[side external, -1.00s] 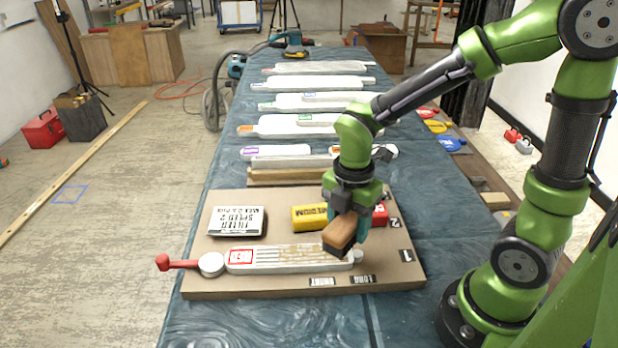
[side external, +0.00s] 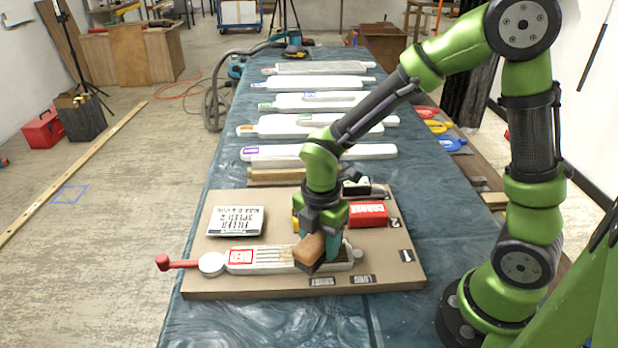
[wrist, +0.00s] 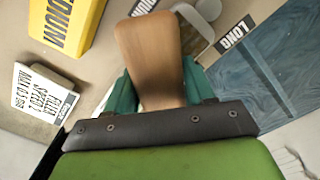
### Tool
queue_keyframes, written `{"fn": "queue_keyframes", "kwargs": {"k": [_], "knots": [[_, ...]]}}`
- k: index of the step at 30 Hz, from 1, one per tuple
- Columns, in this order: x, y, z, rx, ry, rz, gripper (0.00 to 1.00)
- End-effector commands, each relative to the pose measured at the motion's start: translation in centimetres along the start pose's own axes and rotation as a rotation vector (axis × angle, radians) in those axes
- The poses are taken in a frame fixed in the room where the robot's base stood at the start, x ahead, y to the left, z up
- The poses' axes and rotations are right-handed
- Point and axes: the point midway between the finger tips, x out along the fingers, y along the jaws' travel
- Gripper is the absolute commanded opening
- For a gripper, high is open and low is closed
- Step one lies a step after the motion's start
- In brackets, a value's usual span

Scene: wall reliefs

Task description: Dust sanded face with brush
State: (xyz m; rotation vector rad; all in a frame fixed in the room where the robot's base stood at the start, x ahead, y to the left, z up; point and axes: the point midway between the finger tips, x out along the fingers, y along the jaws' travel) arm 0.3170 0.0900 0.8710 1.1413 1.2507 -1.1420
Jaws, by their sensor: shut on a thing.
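The sanded piece (side external: 270,255) is a long white relief with grooves and a red label, lying on the brown board (side external: 200,283). Its left end has a round white knob and a red handle (side external: 176,263). My gripper (side external: 318,243) is shut on the brush (side external: 308,250), a wooden block, over the right half of the white face. The brush's wooden back (wrist: 148,45) fills the middle of the wrist view between the teal fingers (wrist: 158,92). Its bristles are hidden, so contact cannot be told. Tan dust shows just left of the brush.
A red block (side external: 368,214) and a yellow medium block (wrist: 68,22) lie at the back of the board. Small black labels (side external: 355,279) lie along the front. More white pieces (side external: 320,152) line the blue table behind.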

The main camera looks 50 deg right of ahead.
Motion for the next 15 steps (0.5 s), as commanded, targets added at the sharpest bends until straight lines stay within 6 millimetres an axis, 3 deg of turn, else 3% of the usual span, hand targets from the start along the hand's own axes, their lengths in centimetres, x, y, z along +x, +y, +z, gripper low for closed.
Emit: {"fn": "queue_keyframes", "kwargs": {"k": [15], "knots": [[0.1,3.7,-3.1,-0.002,0.001,0.0,0.25]]}}
